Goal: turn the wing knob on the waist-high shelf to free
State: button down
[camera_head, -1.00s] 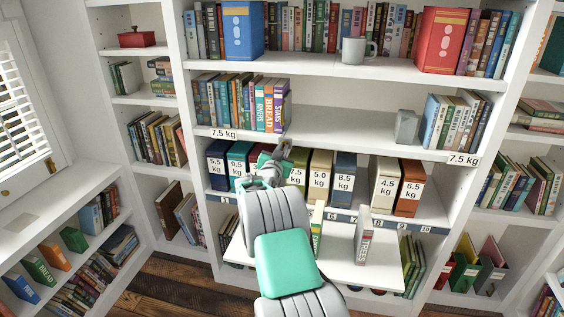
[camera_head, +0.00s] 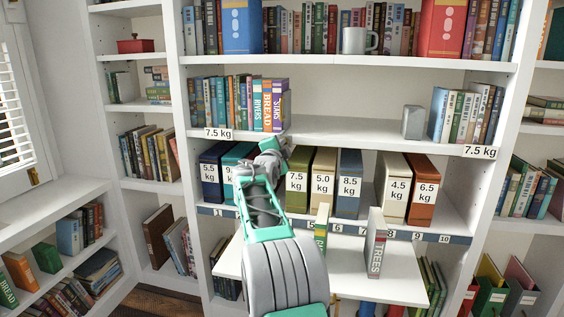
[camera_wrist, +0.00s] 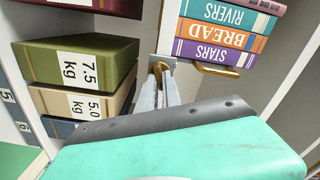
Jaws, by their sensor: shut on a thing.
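A small brass piece (camera_wrist: 160,67), which looks like the wing knob, shows in the wrist view at the tips of my gripper's fingers. My gripper (camera_wrist: 163,80) is shut on it, and the fingertips hide part of it. Its exact angle is hard to tell. The knob itself is hidden or too small there.
Weight-labelled boxes, such as the olive 7.5 kg one (camera_head: 297,180), stand on the shelf below, close to my gripper. A pull-out board (camera_head: 345,265) with a TREES book (camera_head: 376,245) sticks out lower down. A grey block (camera_head: 414,122) stands farther right; the shelf between is clear.

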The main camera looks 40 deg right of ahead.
jog(key=shift+f+m+b, duration=0.1)
jog(key=shift+m+b, duration=2)
jog(key=shift+m, duration=0.1)
jog(key=c, duration=1.5)
grip_release()
jog(key=v, duration=0.7)
jog(key=shift+s+a, duration=0.25)
jog(key=shift+a, duration=0.1)
